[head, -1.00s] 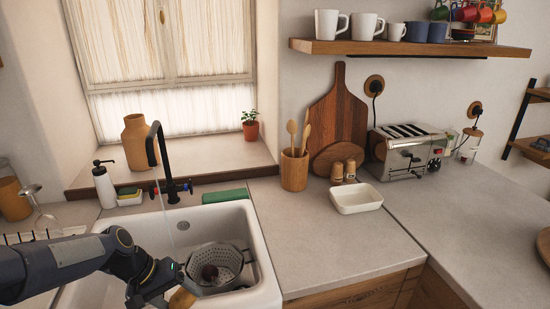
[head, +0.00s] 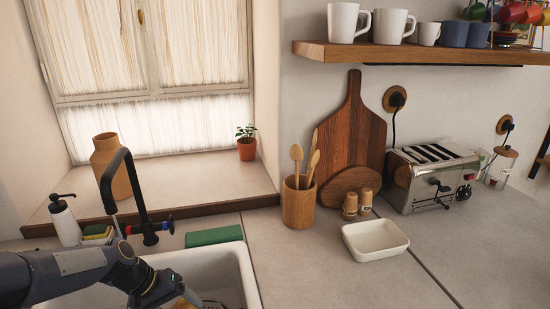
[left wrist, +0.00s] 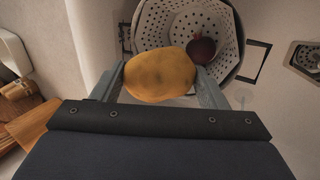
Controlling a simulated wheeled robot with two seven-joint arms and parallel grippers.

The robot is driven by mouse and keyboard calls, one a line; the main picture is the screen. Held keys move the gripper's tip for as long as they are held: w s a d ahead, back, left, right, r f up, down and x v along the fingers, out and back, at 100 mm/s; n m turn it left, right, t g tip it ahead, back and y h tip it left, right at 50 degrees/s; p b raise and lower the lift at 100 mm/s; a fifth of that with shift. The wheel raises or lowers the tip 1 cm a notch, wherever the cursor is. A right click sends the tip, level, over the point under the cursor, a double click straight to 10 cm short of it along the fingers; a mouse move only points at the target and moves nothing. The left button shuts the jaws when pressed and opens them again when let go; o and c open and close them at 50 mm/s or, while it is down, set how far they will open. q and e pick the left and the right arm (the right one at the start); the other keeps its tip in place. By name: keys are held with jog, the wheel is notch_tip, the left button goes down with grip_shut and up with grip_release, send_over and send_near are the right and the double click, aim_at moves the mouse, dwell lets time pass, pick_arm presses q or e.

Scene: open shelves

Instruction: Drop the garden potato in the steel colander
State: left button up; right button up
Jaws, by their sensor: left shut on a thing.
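The potato (left wrist: 160,75) is yellow-brown and held between the two fingers of my left gripper (left wrist: 165,80), as the left wrist view shows. In the head view my left gripper (head: 165,298) is at the bottom edge, over the sink, with the potato (head: 186,303) partly hidden beside it. The steel colander (left wrist: 160,14) is perforated and lies beyond the potato in the left wrist view; the potato covers part of it. A dark red round item (left wrist: 202,48) rests in the colander. In the head view only a bit of the colander (head: 213,304) shows at the bottom edge.
The white sink (head: 246,270) holds the colander. A black faucet (head: 120,190) stands behind it, near my left arm. A green sponge (head: 214,236) lies on the back edge. A wooden utensil pot (head: 298,205) and white dish (head: 375,240) stand right; the front counter is clear.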

pick_arm(q)
notch_tip(320, 180, down, 2)
jog(key=shift+w+f+b, duration=0.1)
jog(key=shift+b, duration=0.25)
jog(key=shift+w+f+b, duration=0.25)
jog(key=shift+f+b, duration=0.1)
jog(key=shift+f, duration=0.3)
notch_tip(320, 180, down, 6)
jog(key=b, duration=0.4)
jog(key=shift+r, duration=0.1)
jog(key=o, duration=1.1)
jog(key=v, duration=0.8)
